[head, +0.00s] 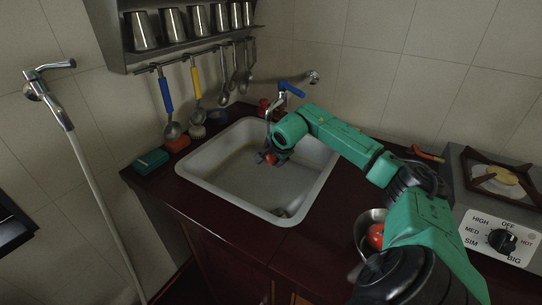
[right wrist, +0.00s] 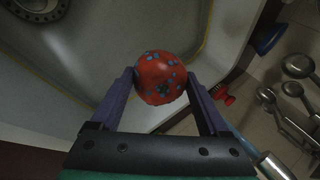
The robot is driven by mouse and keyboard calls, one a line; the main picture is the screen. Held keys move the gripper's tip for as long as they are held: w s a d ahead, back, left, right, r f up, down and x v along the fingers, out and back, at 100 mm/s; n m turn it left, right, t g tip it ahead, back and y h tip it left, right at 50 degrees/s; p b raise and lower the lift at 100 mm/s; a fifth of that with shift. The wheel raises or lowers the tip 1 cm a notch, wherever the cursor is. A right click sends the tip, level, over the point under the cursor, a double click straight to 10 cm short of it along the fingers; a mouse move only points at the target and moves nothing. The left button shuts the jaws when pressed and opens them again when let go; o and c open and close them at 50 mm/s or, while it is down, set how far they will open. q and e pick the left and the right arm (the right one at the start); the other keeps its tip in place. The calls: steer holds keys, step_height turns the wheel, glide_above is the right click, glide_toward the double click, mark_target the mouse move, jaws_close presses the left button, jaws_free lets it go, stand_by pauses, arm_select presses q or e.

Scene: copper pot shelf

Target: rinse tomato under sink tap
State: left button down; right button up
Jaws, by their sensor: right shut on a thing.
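A red tomato with blue and dark specks (right wrist: 160,78) is held between the two fingers of my right gripper (right wrist: 165,88). In the head view the tomato (head: 271,159) shows small at the tip of the right gripper (head: 268,157), over the far part of the sink (head: 225,188). The tap (head: 275,104), with a blue handle, stands at the sink's back edge, and its spout comes down close to my right gripper. I cannot tell whether water runs. My left gripper is not in view.
A metal bowl (head: 362,230) with a red tomato (head: 376,236) stands right of the sink. A stove (head: 490,215) is at the far right. Utensils hang under a shelf (head: 185,55) of metal cups. A green sponge (head: 151,161) lies left of the sink.

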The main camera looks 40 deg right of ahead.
steer(key=shift+w+a, duration=0.2)
steer(key=shift+s+d, duration=0.1)
steer(key=shift+s+d+b, duration=0.25)
steer(key=shift+d+b, duration=0.1)
steer(key=shift+d, duration=0.05)
steer(key=shift+a, duration=0.1)
steer(key=shift+w+a+p, duration=0.3)
steer(key=shift+w+a, duration=0.05)
steer(key=shift+a, duration=0.1)
